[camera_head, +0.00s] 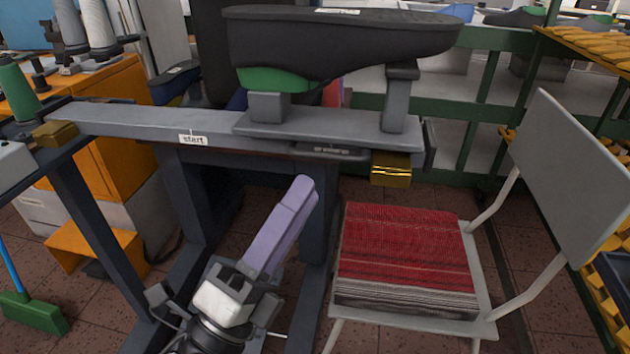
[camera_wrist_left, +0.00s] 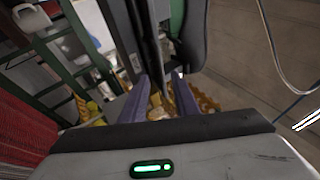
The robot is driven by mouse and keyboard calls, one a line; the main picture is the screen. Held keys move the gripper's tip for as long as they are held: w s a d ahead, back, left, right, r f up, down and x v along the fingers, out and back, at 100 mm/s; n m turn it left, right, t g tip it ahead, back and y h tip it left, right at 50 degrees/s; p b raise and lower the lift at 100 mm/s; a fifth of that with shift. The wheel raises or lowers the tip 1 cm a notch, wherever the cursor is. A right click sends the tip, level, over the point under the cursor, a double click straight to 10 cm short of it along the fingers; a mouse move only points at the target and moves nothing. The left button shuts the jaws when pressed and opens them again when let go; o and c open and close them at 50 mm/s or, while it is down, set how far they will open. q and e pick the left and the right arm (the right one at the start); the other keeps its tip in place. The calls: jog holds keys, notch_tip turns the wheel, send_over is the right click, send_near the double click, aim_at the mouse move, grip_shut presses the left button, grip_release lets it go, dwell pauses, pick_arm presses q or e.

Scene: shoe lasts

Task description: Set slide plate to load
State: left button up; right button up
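The slide plate (camera_head: 325,128) is a flat grey plate at the right part of a long grey rail (camera_head: 130,122). Two grey posts on it bear a large black shoe last (camera_head: 340,45) with a green part (camera_head: 272,79) beneath. My left gripper (camera_head: 303,187), with lavender fingers, is below and in front of the rail, apart from the plate. In the left wrist view its fingers (camera_wrist_left: 160,95) are spread, with nothing between them. My right gripper is out of view.
Brass blocks are at the rail's right end (camera_head: 390,168) and left end (camera_head: 54,133). A chair with a red striped cushion (camera_head: 405,250) stands close on the right. Green rails (camera_head: 480,100) stand behind. An orange cabinet (camera_head: 120,120) is at the left.

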pick_arm(q)
jog(key=v, duration=0.4)
jog(key=shift+s+a+f+b, duration=0.15)
jog(key=shift+s+b, duration=0.1)
jog(key=shift+b, duration=0.1)
